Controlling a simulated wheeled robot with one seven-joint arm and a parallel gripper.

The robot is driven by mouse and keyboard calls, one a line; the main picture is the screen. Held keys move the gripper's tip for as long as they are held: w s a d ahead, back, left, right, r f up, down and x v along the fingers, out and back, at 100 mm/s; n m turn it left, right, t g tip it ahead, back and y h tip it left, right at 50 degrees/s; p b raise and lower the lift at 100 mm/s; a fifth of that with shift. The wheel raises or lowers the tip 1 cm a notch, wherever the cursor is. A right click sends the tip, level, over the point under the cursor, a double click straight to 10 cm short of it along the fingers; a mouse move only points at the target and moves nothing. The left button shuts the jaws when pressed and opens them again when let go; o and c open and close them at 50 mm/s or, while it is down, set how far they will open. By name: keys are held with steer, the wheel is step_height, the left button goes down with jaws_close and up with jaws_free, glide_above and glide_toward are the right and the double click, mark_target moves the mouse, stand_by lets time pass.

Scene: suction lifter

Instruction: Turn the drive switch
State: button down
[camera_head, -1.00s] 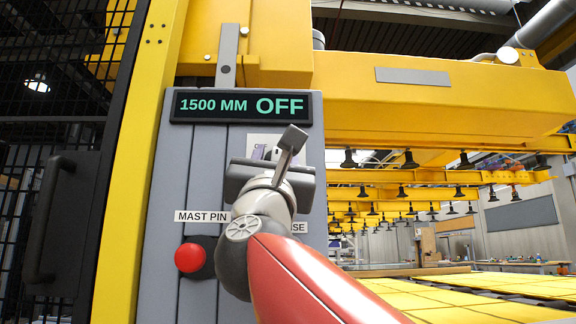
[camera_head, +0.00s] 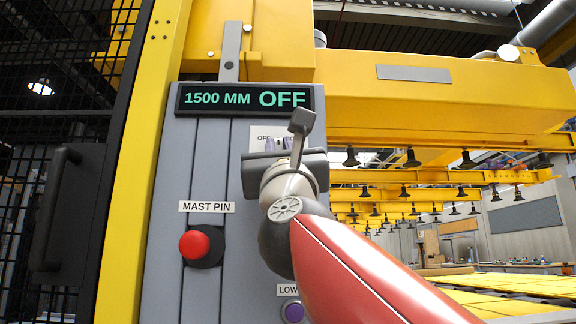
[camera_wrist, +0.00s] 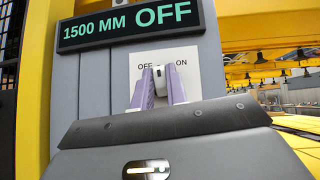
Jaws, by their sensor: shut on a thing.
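The drive switch's white plate (camera_wrist: 186,57), with OFF on the left and ON on the right, is on the grey control panel below the display. It also shows in the head view (camera_head: 257,131), partly behind my gripper (camera_head: 279,144). In the wrist view my gripper (camera_wrist: 159,78) has its two purple fingers shut on the small switch knob (camera_wrist: 159,70). Most of the knob is hidden between the fingers. The display (camera_head: 246,99) reads 1500 MM OFF.
A red mast pin button (camera_head: 195,244) is on the panel's left, and a purple button (camera_head: 293,312) is low down, partly beside my arm. A yellow post (camera_head: 137,170) and black mesh door stand left. The yellow suction beam (camera_head: 430,100) extends right.

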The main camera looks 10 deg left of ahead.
steer(key=n+g+y, duration=0.1)
steer(key=n+y, duration=0.1)
steer(key=n, duration=0.1)
steer(key=n+g+y+b, duration=0.1)
steer(key=n+g+y, duration=0.1)
steer(key=n, duration=0.1)
steer(key=n+g+y+b, duration=0.1)
steer(key=n+g+y, duration=0.1)
steer(key=n+y, duration=0.1)
steer(key=shift+d, duration=0.25)
steer(key=n+g, duration=0.2)
steer(key=n+g+y, duration=0.1)
steer(key=n, duration=0.1)
steer(key=shift+r+n+g+y, duration=0.2)
steer(key=shift+n+g+y, duration=0.1)
steer(key=shift+g, duration=0.1)
steer(key=shift+n+p, duration=0.45)
steer(key=shift+n, duration=0.05)
steer(key=shift+f+n+g, duration=0.1)
steer(key=shift+n+g, duration=0.2)
steer(key=shift+g, duration=0.2)
steer(key=shift+a, duration=0.1)
steer(key=c, duration=1.4)
jaws_free()
